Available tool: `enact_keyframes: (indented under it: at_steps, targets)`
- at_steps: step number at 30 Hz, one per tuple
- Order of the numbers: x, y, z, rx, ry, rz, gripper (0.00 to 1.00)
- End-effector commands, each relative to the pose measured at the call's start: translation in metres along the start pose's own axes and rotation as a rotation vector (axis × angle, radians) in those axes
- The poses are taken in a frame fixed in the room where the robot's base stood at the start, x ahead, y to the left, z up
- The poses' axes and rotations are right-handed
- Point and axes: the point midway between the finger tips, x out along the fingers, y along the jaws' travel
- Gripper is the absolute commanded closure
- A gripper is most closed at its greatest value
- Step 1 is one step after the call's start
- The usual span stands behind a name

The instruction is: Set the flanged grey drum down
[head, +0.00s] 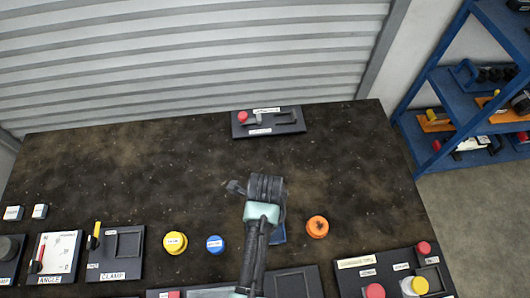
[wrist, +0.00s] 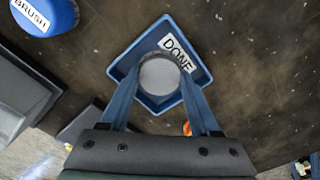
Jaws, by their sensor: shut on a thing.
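The flanged grey drum (wrist: 160,74) shows end-on in the wrist view as a pale round face with a darker rim. My gripper (wrist: 160,90) is shut on it, one blue finger on each side. Behind the drum is a blue square tray (wrist: 143,48) with a white DONE label, and the drum lies within its outline. I cannot tell whether the drum touches the tray floor. In the head view my arm hides the drum and the gripper fingers; a blue strip of the tray (head: 279,236) shows beside it.
A blue round BRUSH piece (head: 215,244) and a yellow one (head: 175,243) stand left of the tray, an orange one (head: 317,226) right. Dark panels line the near edge; a switch panel (head: 290,128) sits at the back. The table's middle left is clear.

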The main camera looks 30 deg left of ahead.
Motion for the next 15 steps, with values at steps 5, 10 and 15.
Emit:
enact_keyframes:
  at_steps: [5,10,15]
  targets:
    - [-0.0006,-0.0004,0.0003,0.000,-0.001,-0.001,0.93]
    - [0.0023,-0.0003,0.0002,0.000,-0.001,-0.001,0.32]
    - [0.0020,-0.0003,0.0002,0.000,-0.001,-0.001,0.07]
